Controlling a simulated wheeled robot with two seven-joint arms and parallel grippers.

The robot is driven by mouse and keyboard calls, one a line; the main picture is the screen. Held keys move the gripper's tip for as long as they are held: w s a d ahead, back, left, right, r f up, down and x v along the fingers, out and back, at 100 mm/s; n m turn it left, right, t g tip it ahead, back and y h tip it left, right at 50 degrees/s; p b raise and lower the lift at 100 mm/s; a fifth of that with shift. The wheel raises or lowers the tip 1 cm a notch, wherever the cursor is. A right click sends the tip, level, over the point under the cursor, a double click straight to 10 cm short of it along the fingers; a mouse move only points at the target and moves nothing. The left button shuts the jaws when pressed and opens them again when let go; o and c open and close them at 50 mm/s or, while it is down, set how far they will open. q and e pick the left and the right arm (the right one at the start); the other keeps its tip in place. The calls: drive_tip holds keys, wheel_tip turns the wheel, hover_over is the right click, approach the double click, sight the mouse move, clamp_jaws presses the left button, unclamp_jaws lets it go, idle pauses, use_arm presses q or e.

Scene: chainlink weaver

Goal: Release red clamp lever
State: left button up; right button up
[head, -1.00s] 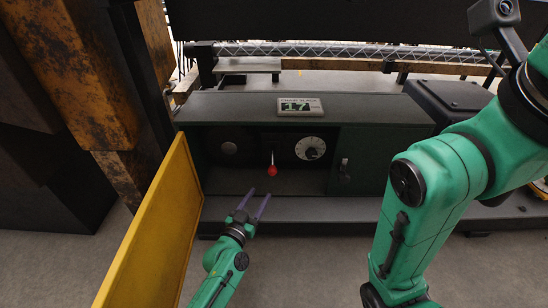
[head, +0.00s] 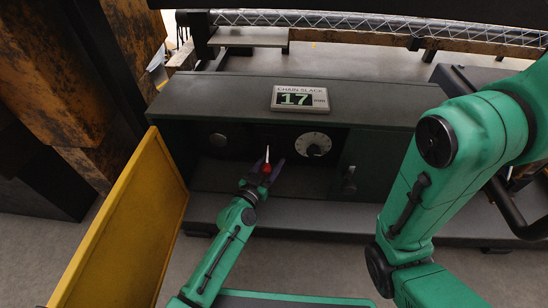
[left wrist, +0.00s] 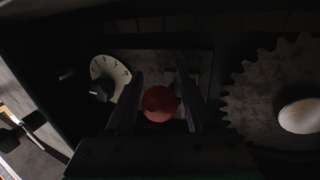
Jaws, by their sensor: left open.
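The red clamp lever (head: 266,167) has a red ball knob and a pale stem that stands up from it, inside the dark open cabinet. My left gripper (head: 264,172) reaches into the cabinet with its fingers around the knob. In the left wrist view the red knob (left wrist: 160,103) sits between the two open fingers (left wrist: 158,100). A gap shows beside the knob, so the fingers do not look closed on it. My right arm's green links fill the right of the head view; its gripper is out of frame.
A yellow door (head: 130,225) hangs open left of my left arm. A white dial (head: 313,145) sits right of the lever. A toothed gear (left wrist: 268,90) shows in the left wrist view. The display (head: 300,98) on top reads 17 mm chain slack.

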use_arm(q)
drive_tip(key=shift+c, duration=0.3)
clamp_jaws()
idle(1.1)
